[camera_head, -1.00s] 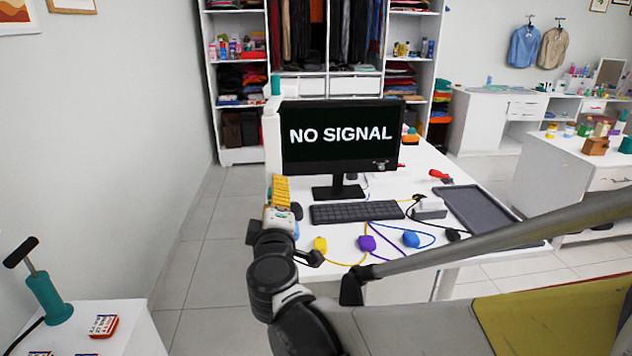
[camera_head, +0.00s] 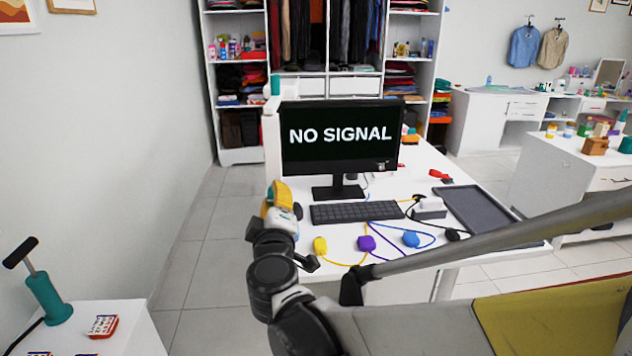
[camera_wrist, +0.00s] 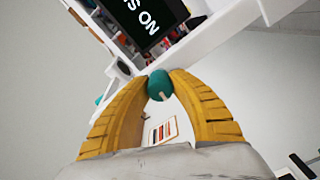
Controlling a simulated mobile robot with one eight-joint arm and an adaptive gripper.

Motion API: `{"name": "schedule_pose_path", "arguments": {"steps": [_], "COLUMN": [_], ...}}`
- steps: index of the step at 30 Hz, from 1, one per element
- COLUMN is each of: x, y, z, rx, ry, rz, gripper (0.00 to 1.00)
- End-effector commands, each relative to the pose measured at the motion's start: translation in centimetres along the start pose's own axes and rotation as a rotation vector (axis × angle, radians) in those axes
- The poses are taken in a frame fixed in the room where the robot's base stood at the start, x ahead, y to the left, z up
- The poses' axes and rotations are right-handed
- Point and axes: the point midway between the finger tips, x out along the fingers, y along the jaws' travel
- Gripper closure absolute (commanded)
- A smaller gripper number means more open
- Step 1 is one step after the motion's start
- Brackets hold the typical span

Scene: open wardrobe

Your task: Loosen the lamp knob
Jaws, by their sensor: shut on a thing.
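A round teal knob (camera_wrist: 159,85) with a small pale mark sits between the fingertips in the wrist view. I take it to be the lamp knob. My gripper (camera_wrist: 160,82) has two ribbed yellow fingers, one on each side of the knob, shut on it. In the head view my gripper (camera_head: 283,187) is at the left edge of the white desk (camera_head: 385,188), left of the keyboard. The knob is hidden there behind the fingers, and I cannot make out the lamp's body.
A monitor (camera_head: 338,138) reading "NO SIGNAL" stands behind a keyboard (camera_head: 356,212). Yellow, purple and blue plugs (camera_head: 411,239) with cords lie near the desk's front. A dark tray (camera_head: 477,208) lies at right. Open floor (camera_head: 208,235) is left of the desk.

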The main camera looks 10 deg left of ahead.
Motion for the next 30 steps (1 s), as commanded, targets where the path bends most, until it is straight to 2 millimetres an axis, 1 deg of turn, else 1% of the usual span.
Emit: {"name": "schedule_pose_path", "arguments": {"steps": [2, 18, 21, 25, 30], "x": [-0.01, -0.1, -0.11, -0.12, -0.12], "y": [0.0, 0.0, 0.0, 0.0, 0.0], "z": [0.0, 0.0, 0.0, 0.0, 0.0], "rx": [-0.096, -1.137, -1.31, -1.441, -1.466], "ry": [0.0, 0.0, 0.0, 0.0, 0.0], "rz": [0.0, 0.001, 0.001, 0.002, 0.002], "gripper": [1.0, 1.0, 1.0, 1.0, 1.0]}}
